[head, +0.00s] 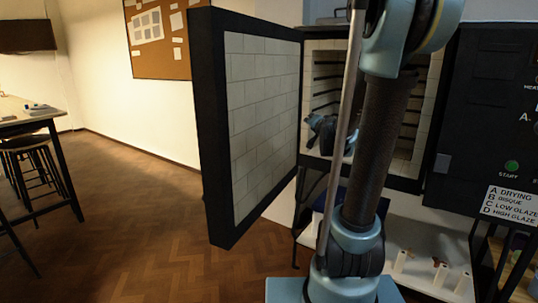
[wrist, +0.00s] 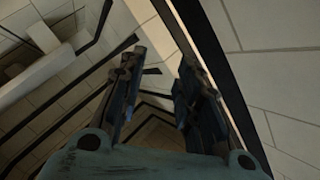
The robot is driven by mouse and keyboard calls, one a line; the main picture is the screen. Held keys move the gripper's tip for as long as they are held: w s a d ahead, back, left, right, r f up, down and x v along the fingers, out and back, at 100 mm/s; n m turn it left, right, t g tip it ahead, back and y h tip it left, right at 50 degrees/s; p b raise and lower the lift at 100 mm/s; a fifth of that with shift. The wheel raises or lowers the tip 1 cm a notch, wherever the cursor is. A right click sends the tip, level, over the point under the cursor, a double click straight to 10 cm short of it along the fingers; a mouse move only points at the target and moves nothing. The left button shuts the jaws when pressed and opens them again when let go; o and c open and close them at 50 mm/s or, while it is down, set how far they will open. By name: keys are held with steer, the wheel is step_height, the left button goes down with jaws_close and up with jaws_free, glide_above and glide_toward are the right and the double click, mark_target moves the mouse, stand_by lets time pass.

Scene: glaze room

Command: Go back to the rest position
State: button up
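My gripper (wrist: 160,72) shows in the wrist view with its two dark fingers apart and nothing between them. Brick walls with dark grooves surround it in that view. In the head view my gripper (head: 323,132) is at the mouth of the kiln (head: 414,125), partly hidden behind my own arm. My arm stands upright in front of the kiln and covers part of its opening. The kiln door (head: 264,98) is swung wide open to the left, its pale brick lining facing the opening.
A black control panel (head: 484,100) with a green start button stands right of the kiln. A white surface (head: 425,235) with small items lies below. A table (head: 22,115) and stools (head: 30,150) stand at far left. The wooden floor (head: 130,225) left of the door is clear.

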steer(key=s+f+n+g, duration=0.3)
steer(key=s+f, duration=0.4)
steer(key=s, duration=0.6)
steer(key=s+f+n+g, duration=0.2)
steer(key=s+f+g, duration=0.4)
steer(key=s, duration=0.7)
steer(key=s+f+n+g+h, duration=0.1)
steer(key=s+f+n+g, duration=0.2)
steer(key=s, duration=1)
step_height(320, 180, down, 5)
steer(key=shift+s+f+n+g, duration=0.2)
steer(key=shift+n+g, duration=0.1)
steer(key=shift+g, duration=0.9)
